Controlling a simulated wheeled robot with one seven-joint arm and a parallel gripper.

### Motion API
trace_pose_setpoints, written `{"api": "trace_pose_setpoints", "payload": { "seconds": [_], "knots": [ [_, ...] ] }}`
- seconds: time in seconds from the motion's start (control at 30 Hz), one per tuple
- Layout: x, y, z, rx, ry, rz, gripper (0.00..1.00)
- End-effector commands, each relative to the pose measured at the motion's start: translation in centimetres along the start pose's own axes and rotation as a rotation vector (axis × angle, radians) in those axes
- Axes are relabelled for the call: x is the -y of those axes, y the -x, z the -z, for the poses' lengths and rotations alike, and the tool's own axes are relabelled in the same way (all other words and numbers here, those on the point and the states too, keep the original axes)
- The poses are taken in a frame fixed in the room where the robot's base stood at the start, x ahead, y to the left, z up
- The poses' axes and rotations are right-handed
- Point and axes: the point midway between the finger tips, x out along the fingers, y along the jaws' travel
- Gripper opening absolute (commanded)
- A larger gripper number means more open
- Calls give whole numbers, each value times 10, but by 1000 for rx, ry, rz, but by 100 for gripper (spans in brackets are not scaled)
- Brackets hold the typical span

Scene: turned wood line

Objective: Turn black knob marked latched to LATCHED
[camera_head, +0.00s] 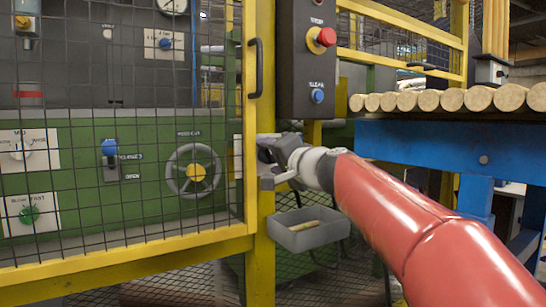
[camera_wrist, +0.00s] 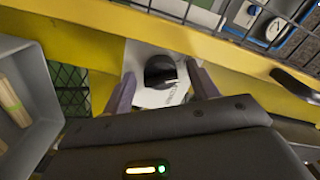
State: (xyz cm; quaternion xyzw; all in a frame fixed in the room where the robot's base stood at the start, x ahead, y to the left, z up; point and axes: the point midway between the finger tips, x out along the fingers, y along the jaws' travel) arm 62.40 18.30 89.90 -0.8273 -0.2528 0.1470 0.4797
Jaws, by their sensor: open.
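The black knob (camera_wrist: 160,70) sits on a white plate (camera_wrist: 145,98) on the yellow post, in the middle of the wrist view. A pale mark shows on the knob's lower right side. Small print beside the knob is partly hidden and too small to read. My gripper (camera_wrist: 162,78) is open, with one finger on each side of the knob in this view. I cannot tell whether the fingers touch it. In the head view my gripper (camera_head: 270,172) is at the yellow post, and the knob is hidden behind it. The plate's edge (camera_head: 238,158) shows to its left.
A grey bin (camera_head: 305,232) with wooden pieces hangs just below my gripper. A mesh guard door (camera_head: 120,262) with a black handle (camera_head: 255,68) is to the left. A control box (camera_head: 300,95) with a red button is above. A blue table (camera_head: 440,145) bearing logs stands right.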

Motion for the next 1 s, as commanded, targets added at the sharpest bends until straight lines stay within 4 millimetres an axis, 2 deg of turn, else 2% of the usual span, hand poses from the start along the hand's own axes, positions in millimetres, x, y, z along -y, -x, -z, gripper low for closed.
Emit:
{"api": "trace_pose_setpoints", "payload": {
  "seconds": [0.13, 0.17, 0.5, 0.77, 1.0],
  "knots": [
    [0, 0, 0, 0, 0, 0, 59],
    [0, 0, 0, 0, 0, 0, 56],
    [0, 0, 0, 0, 0, 0, 14],
    [0, 0, 0, 0, -28, 0, 14],
    [0, 1, 0, 0, -153, 0, 14]
  ]
}}
